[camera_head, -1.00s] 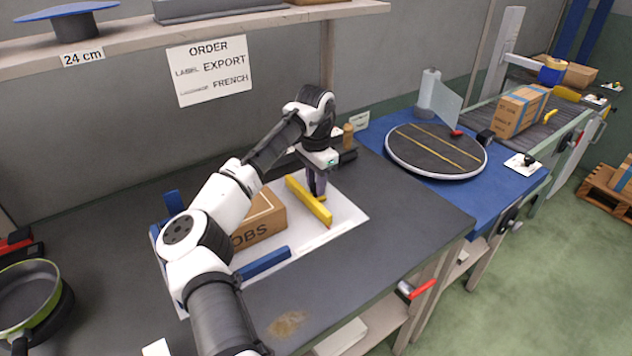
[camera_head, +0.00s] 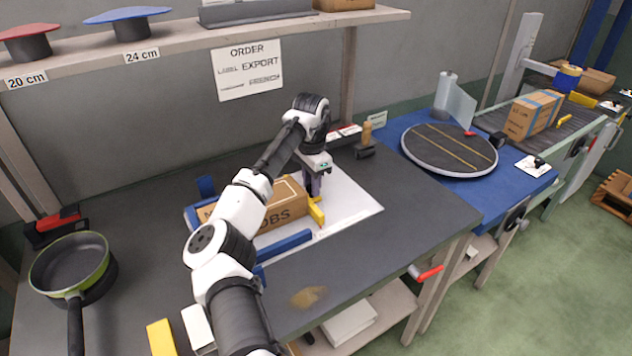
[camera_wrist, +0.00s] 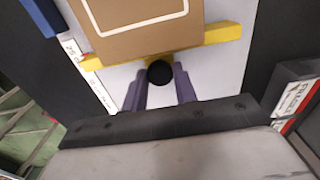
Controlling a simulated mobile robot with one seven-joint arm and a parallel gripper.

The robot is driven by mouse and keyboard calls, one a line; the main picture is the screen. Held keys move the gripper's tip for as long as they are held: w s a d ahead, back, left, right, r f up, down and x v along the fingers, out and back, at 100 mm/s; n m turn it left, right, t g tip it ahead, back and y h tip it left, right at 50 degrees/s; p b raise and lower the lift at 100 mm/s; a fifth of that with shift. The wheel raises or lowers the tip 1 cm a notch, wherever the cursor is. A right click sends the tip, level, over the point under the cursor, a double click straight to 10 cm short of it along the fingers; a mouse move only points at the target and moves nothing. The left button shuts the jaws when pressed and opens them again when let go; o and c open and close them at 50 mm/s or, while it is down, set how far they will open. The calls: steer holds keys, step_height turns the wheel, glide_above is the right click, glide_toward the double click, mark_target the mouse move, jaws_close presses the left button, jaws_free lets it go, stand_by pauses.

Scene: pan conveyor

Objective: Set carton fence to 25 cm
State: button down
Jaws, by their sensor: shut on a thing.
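The yellow carton fence (camera_head: 316,213) lies across the white board (camera_head: 350,212), at the right end of the brown carton (camera_head: 284,217). In the wrist view the fence (camera_wrist: 222,33) runs along the carton's near edge (camera_wrist: 135,42), with little or no gap visible. My gripper (camera_head: 313,186) is low over the fence. Its purple fingers are closed about the black knob (camera_wrist: 160,73) at the fence's middle. The scale (camera_wrist: 72,48) beside the board is partly seen, and its reading is not legible.
Blue guides (camera_head: 285,244) stand along the carton's front and left. A green pan (camera_head: 70,265) sits at the left. A wooden-handled stamp (camera_head: 366,135) and small boxes stand behind the board. A round turntable (camera_head: 450,150) is at the right. The dark bench right of the board is clear.

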steer(key=shift+a+r, duration=0.1)
steer(key=shift+r, duration=0.05)
steer(key=c, duration=1.2)
jaws_free()
steer(key=shift+o, duration=0.6)
step_height(320, 180, up, 14)
steer(key=shift+f+b, duration=0.2)
steer(key=shift+b, duration=0.25)
steer(key=shift+f, duration=0.1)
